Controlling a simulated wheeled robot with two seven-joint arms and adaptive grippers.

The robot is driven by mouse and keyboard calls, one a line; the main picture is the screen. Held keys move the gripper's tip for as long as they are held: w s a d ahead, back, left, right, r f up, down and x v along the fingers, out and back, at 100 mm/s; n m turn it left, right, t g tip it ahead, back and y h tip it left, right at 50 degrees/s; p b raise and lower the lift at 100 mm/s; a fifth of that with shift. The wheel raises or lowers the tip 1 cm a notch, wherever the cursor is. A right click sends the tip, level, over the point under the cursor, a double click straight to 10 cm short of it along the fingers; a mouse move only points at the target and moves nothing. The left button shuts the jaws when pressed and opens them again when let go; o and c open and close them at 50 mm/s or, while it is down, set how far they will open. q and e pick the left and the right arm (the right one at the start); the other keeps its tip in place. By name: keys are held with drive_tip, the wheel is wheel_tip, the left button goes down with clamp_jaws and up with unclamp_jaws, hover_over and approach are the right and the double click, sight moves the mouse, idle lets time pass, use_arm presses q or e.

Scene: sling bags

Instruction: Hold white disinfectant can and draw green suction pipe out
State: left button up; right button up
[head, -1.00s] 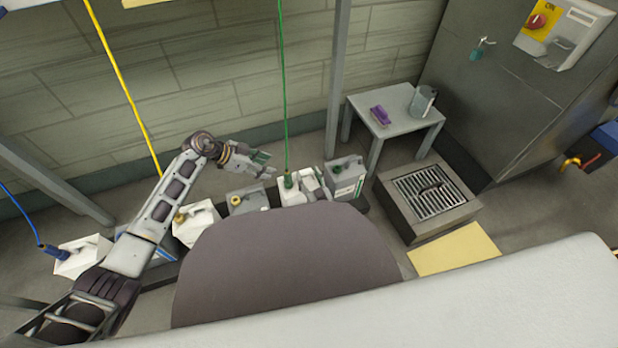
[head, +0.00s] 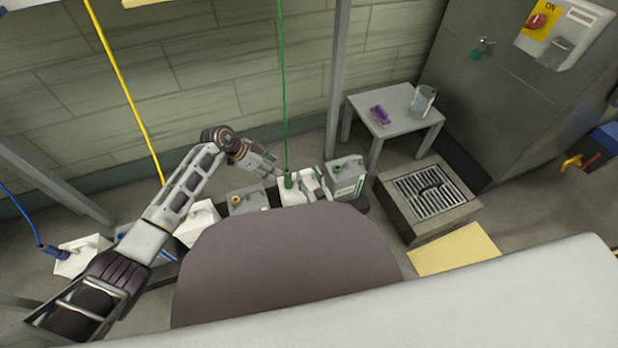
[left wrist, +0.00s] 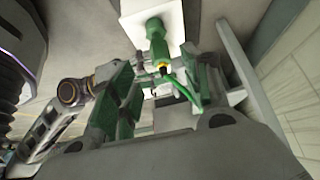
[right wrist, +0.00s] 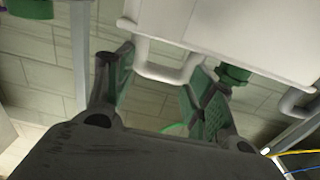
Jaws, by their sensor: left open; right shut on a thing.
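The white disinfectant can (head: 293,197) stands in the row on the floor. The green suction pipe (head: 288,180) sits in its mouth, with a green hose (head: 282,90) running up from it. My left gripper (head: 277,173) is open close beside the pipe's top. In the left wrist view the pipe's green head (left wrist: 157,45) and hose show near the open fingers (left wrist: 155,88), with the white can (left wrist: 150,12) beyond. My right gripper (right wrist: 160,85) is shut on the can's white handle (right wrist: 160,68). The pipe's lower part is hidden inside the can.
Grey cans (head: 346,180) (head: 248,200) stand on either side. Another white can (head: 199,222) is to the left, with a yellow hose (head: 125,90) above. A grey table (head: 396,103) and a floor drain (head: 432,192) are at the right. A post (head: 336,80) rises behind.

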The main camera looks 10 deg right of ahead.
sight(285, 174)
use_arm(q)
drive_tip(key=shift+x, duration=4.35)
clamp_jaws()
drive_tip(key=shift+r, duration=0.1)
wheel_tip(285, 174, up, 14)
idle(2.5)
